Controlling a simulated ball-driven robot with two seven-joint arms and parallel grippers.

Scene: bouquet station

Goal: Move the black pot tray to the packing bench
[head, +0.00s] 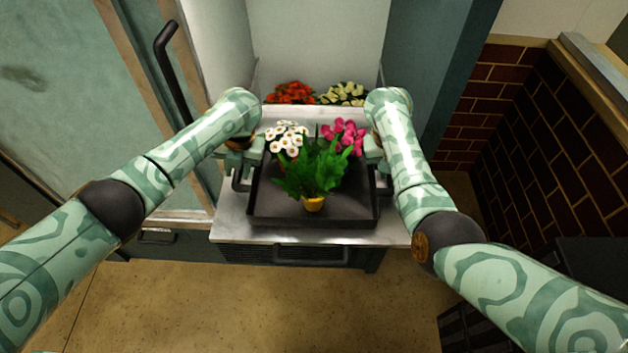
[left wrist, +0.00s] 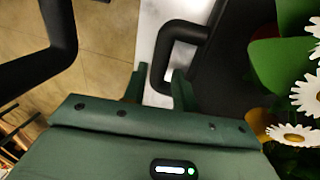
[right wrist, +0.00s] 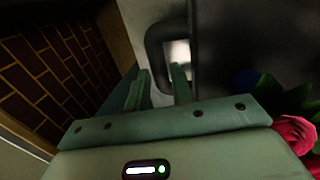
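The black pot tray (head: 272,208) rests on a silver shelf (head: 228,226), carrying white daisies (head: 287,139), pink flowers (head: 344,136) and a leafy green plant (head: 315,170) in a yellow pot (head: 313,204). My left gripper (left wrist: 157,80) is at the tray's left handle (left wrist: 162,58), its fingers apart on either side of the bar's line. My right gripper (right wrist: 160,78) is likewise at the right handle (right wrist: 154,50), fingers apart. Whether the fingers touch the handles cannot be told. In the head view, the wrists partly cover both handles.
Red flowers (head: 291,92) and cream flowers (head: 345,93) stand behind the tray in the cooler. A glass door (head: 80,90) with a black handle (head: 172,65) is at the left. A brick wall (head: 560,140) is at the right. The floor (head: 250,310) in front is clear.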

